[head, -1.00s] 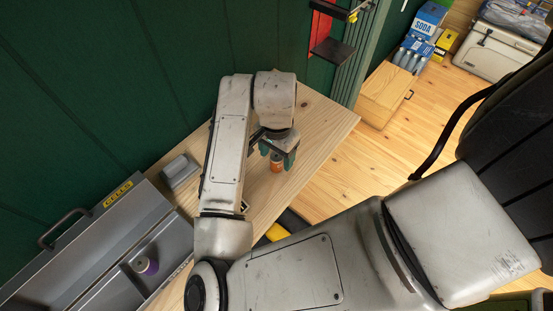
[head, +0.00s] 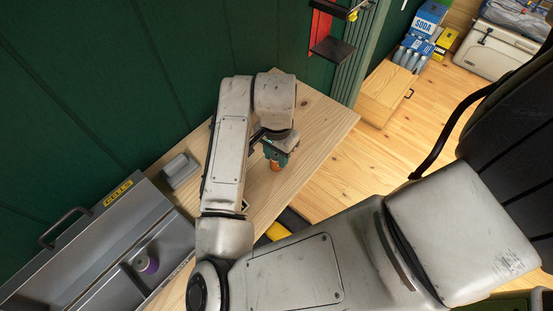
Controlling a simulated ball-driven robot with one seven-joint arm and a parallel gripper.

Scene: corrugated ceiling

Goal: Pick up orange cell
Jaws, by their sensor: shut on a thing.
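The orange cell (head: 276,166) is a small orange cylinder at the wooden table's right part in the head view. My gripper (head: 275,155) points down over it with its green fingers closed around its upper part. Only the lower orange part shows below the fingers. I cannot tell whether the cell's bottom touches the table.
The wooden table (head: 315,130) has free room to the right of my gripper. A grey box-like object (head: 181,170) lies to the left of my arm. A grey metal toolbox (head: 110,235) holds a purple-banded cylinder (head: 146,264). A green wall (head: 100,80) stands behind.

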